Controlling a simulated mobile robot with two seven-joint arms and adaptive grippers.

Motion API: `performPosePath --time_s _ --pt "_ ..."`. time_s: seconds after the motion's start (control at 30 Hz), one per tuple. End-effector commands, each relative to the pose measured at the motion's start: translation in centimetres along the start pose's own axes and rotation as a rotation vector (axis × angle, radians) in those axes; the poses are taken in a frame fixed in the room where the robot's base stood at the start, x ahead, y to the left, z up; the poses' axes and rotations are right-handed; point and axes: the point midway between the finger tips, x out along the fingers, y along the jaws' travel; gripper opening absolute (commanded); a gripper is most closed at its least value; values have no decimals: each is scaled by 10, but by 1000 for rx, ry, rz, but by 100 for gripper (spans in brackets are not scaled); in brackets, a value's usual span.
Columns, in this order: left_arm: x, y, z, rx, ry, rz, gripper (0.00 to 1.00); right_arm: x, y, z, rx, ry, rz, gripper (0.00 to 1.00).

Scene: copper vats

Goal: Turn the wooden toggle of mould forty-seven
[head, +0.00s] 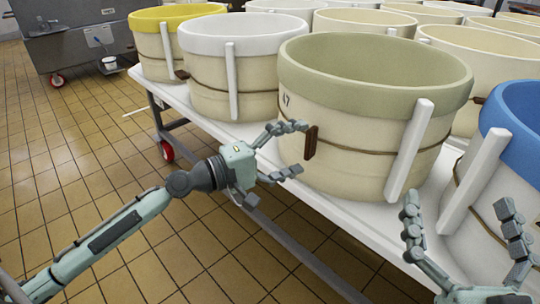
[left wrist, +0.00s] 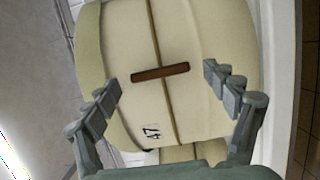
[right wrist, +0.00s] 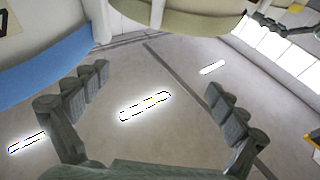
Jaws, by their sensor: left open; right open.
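Mould forty-seven (head: 340,150) is a cream tub with an olive-green rim, upright on the white table. Its number 47 shows left of its front in the head view and in the left wrist view (left wrist: 152,132). Its brown wooden toggle (head: 310,142) sits on a cord around the tub; in the left wrist view the toggle (left wrist: 160,72) lies nearly crosswise to the cord. My left gripper (head: 299,149) is open, its fingers on either side of the toggle, apart from it. My right gripper (head: 462,215) is open and empty in front of the blue-rimmed tub.
A white-rimmed tub (head: 235,85) and a yellow-rimmed tub (head: 157,55) stand to the left, a blue-rimmed tub (head: 512,150) to the right. White upright bars stand against the tubs. The tiled floor (head: 70,135) at left is mostly clear.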

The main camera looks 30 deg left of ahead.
Motion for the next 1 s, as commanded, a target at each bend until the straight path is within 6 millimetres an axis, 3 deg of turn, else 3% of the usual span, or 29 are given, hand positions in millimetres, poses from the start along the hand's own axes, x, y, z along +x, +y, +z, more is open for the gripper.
performPosePath --time_s 0.2,0.43,0.63,1.0 --pt "-45 -2 0 -5 2 -3 85 0 0 0 0 0 0 97" --pt "-81 -1 0 -4 2 0 85 0 0 0 1 0 0 97" --pt "-91 0 0 0 0 1 85 0 0 0 0 0 0 97" --pt "-91 0 0 0 0 0 85 0 0 0 1 -1 0 97"
